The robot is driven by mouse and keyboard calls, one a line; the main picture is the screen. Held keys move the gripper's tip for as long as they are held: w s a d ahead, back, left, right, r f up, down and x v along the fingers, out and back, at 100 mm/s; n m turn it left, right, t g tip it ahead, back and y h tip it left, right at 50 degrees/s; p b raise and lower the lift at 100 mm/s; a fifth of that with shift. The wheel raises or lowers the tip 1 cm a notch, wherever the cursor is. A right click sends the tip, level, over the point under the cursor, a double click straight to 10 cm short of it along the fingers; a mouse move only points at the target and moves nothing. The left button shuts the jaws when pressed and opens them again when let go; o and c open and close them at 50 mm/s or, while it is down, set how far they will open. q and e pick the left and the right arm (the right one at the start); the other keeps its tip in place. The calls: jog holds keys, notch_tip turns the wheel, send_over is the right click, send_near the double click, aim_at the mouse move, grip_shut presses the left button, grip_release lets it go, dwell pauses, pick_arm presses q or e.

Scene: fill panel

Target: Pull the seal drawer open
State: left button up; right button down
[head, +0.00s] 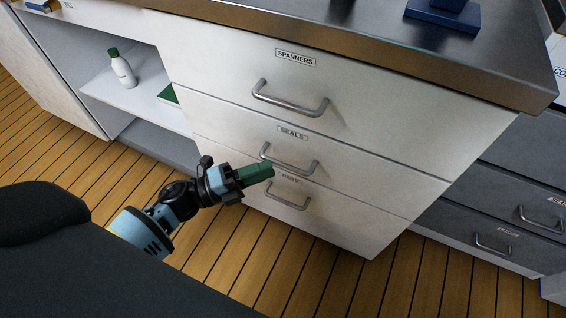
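The seal drawer (345,168) is the middle white drawer, labelled SEALS, and its front sits flush with the drawers above and below. Its curved metal handle (290,168) is at the left half of the front. My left gripper (264,172) has green fingers, which point right toward this handle. The fingertips overlap the handle's lower left part in the head view; I cannot tell whether they touch it. The fingers look close together, but their gap is hidden from this angle. My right gripper is not in view.
The SPANNERS drawer (230,75) is above, and another white drawer (345,215) is below. A worktop (350,25) overhangs them. An open shelf (125,95) at left holds a white bottle (122,70) with a green cap. Dark drawers (480,225) stand at right. The wooden floor (290,265) in front is clear.

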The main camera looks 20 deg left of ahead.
aim_at(282, 163)
pick_arm(q)
jog(key=shift+x, duration=2.55)
grip_shut()
